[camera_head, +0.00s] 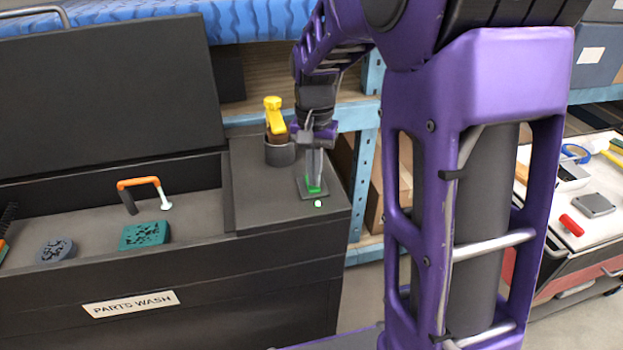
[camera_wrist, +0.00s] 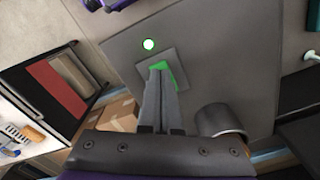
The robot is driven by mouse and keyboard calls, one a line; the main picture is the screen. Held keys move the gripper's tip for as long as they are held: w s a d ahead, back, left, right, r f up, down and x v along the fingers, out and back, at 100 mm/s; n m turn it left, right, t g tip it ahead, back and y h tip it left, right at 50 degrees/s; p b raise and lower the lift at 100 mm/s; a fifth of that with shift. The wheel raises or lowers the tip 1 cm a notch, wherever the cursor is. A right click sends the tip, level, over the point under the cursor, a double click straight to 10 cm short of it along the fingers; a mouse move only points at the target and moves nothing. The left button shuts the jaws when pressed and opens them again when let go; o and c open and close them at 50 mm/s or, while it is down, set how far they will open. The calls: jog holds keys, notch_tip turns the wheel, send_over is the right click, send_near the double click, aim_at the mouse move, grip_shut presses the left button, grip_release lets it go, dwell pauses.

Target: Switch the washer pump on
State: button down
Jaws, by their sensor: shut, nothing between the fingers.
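The parts washer (camera_head: 215,275) is a black cabinet with a "PARTS WASH" label and its lid raised. On its right-hand top is a green switch (camera_head: 314,190) on a small grey plate; the switch also shows in the wrist view (camera_wrist: 181,77). A small round lamp (camera_head: 318,204) beside the plate glows white-green, and it is bright in the wrist view (camera_wrist: 149,44). My gripper (camera_head: 314,182) is shut and empty, pointing down with its fingertips at the switch. The fingers (camera_wrist: 160,72) hide part of the switch, so its tilt is unclear.
A cart (camera_head: 560,215) stands at the right.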

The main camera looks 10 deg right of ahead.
jog(key=shift+r+p, duration=2.4)
jog(key=shift+r, duration=0.85)
